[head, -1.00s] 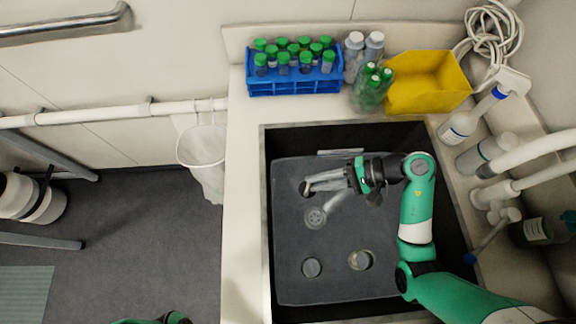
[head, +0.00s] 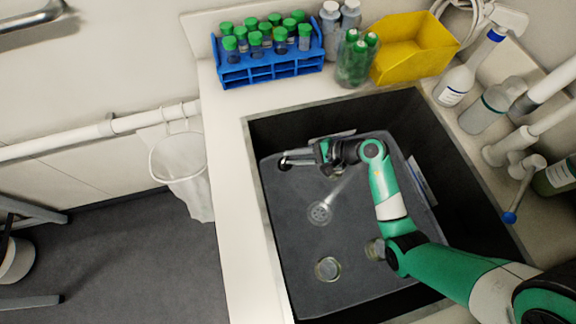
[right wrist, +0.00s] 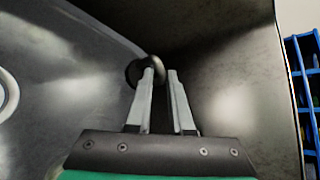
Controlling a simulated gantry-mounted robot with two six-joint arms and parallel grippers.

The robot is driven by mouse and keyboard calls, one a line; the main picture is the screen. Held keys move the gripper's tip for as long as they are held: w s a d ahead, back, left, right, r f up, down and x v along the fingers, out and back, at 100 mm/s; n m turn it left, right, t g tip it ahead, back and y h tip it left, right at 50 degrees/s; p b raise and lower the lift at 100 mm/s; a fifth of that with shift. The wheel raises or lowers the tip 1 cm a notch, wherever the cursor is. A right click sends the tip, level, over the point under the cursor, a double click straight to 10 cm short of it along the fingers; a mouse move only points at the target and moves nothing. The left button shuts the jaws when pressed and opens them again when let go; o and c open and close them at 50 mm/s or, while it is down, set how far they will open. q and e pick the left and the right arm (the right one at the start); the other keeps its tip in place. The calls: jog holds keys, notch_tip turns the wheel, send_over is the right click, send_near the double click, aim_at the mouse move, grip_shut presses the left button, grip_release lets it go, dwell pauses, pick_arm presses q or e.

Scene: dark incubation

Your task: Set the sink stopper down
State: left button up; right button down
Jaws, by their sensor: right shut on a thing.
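The sink stopper (right wrist: 148,68), a small dark round piece, is at the tips of my right gripper (right wrist: 160,78) in the right wrist view. The gripper is shut on it. In the head view my right gripper (head: 296,158) is at the sink's back left, and the stopper (head: 285,163) is a small dark spot at its fingertips. Whether the stopper touches the sink floor or wall I cannot tell. The round drain (head: 320,213) shows uncovered, toward the front from the gripper. My left gripper is not in view.
Two round glass pieces, one clear (head: 327,269) and one partly behind my arm, stand on the sink floor (head: 300,235). A blue tube rack (head: 268,70), a yellow bin (head: 412,55) and several bottles stand behind the sink. A tap (head: 520,165) is at right.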

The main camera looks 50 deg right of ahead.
jog(key=shift+f+b, duration=0.75)
jog(key=shift+f, duration=2.45)
jog(key=shift+f, duration=0.15)
jog(key=c, duration=0.8)
grip_release()
